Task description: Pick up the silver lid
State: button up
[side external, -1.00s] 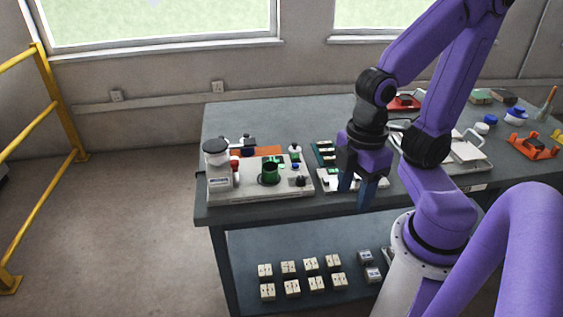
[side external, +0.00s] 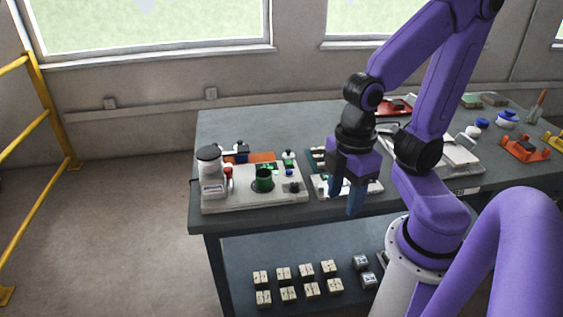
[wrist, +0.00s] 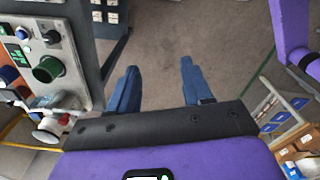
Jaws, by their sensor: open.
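My gripper (side external: 345,197) is open and empty, with its blue fingers pointing down by the front edge of the table. In the wrist view my gripper (wrist: 158,70) has its fingers spread, with only floor between them. I cannot pick out the silver lid for certain. A flat, silver-grey piece with a handle (side external: 459,158) lies on the table to the right, partly hidden behind my arm. It may or may not be the lid, and my gripper is well apart from it.
A grey test machine (side external: 235,198) with a green cup (side external: 263,180) stands left of my gripper on the dark table (side external: 225,127). Its panel shows at left in the wrist view. Orange holders (side external: 525,148) are at far right. Several pale blocks (side external: 283,273) sit on the lower shelf.

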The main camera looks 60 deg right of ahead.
jog(key=w+r+n, duration=0.1)
jog(key=w+r, duration=0.1)
jog(key=w, duration=0.8)
jog(key=n, duration=0.4)
send_over(288, 150)
jog(key=f, duration=1.4)
jog(key=shift+s+d, duration=0.2)
jog(key=shift+d, duration=0.05)
jog(key=shift+w+f, duration=0.15)
jog(key=shift+f, duration=1.2)
jog(key=shift+w+f, duration=0.1)
jog(key=shift+f, duration=1.25)
jog(key=shift+a, duration=0.1)
grip_shut()
